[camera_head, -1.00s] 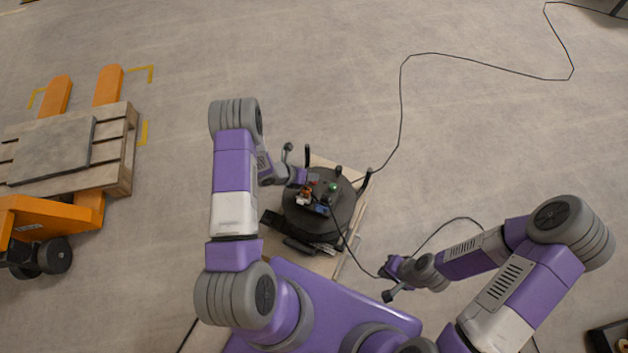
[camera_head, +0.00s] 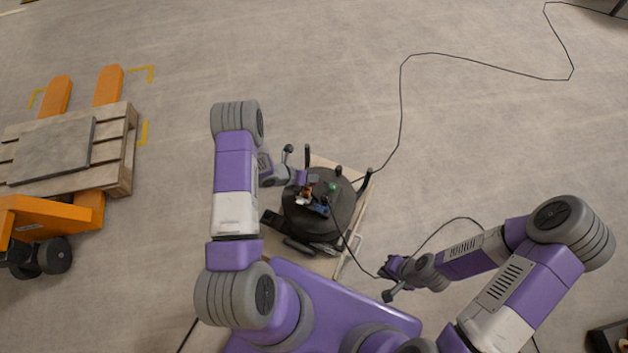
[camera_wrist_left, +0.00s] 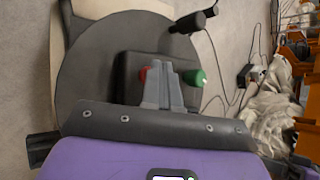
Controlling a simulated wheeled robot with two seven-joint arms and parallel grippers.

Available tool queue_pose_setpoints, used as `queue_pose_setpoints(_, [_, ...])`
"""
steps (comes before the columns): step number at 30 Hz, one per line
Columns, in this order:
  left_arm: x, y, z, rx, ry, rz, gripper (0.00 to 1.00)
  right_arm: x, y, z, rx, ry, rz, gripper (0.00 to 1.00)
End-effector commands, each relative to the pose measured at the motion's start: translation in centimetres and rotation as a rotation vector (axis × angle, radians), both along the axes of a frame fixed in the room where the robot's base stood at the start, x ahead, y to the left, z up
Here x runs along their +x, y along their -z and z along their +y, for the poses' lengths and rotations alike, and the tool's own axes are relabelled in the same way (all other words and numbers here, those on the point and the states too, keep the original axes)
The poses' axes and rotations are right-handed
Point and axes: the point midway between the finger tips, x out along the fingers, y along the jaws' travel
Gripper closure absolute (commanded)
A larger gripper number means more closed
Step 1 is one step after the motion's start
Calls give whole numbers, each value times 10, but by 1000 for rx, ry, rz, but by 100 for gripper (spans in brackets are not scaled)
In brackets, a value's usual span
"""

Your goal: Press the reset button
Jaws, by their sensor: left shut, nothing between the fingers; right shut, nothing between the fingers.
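A round dark machine (camera_head: 308,225) stands in front of me with a control box on top. In the left wrist view the black box (camera_wrist_left: 127,80) carries a red button (camera_wrist_left: 144,73) and a green button (camera_wrist_left: 195,78). The green button also shows in the head view (camera_head: 333,187). No label is readable, so I cannot tell which is the reset button. My left gripper (camera_head: 314,178) is shut and empty over the box; its fingers (camera_wrist_left: 161,80) partly cover the red button. Contact cannot be told. My right gripper (camera_head: 384,272) is shut, low and right of the machine.
A black cable (camera_head: 402,110) runs across the floor from the machine. An orange pallet jack (camera_head: 75,222) with a wooden pallet (camera_head: 120,165) stands at the left. Open concrete floor lies beyond the machine.

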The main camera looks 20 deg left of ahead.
Motion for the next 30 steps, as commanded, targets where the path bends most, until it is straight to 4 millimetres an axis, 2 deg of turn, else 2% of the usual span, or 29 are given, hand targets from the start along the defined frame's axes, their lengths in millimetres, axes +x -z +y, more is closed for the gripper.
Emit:
queue_pose_setpoints(5, [-1,-2,0,1,1,2,100,0,-2,0,0,0,0,100])
queue_pose_setpoints(15, [-1,-19,0,1,1,2,100,0,-11,0,0,0,0,100])
queue_pose_setpoints(26, [-1,-20,0,1,0,1,100,0,-12,0,0,0,0,100])
queue_pose_setpoints(30, [-1,-30,0,1,1,1,100,0,-18,0,0,0,0,100])
